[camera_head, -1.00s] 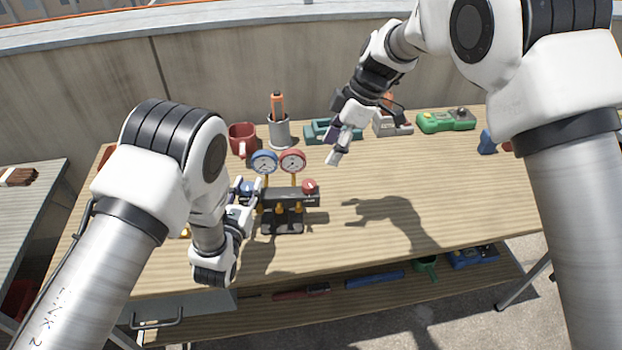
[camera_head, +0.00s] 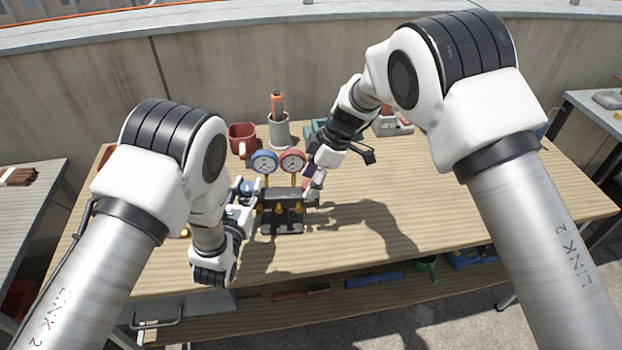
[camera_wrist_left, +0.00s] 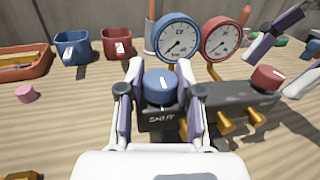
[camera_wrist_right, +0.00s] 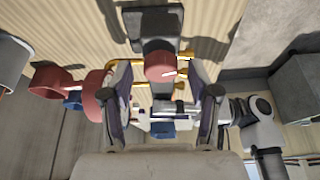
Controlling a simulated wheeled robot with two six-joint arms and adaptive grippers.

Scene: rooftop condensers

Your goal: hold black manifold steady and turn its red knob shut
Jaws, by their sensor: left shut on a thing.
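The black manifold (camera_head: 288,194) stands on the bench, with a blue gauge (camera_head: 264,161) and a red gauge (camera_head: 292,161) above it. The right gripper is open, and I see no clear contact.
A red mug (camera_head: 242,138) and a grey cup (camera_head: 279,131) with an orange-handled tool stand behind the manifold. A green case (camera_head: 317,128) is further right at the back. The bench right of the manifold is clear.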

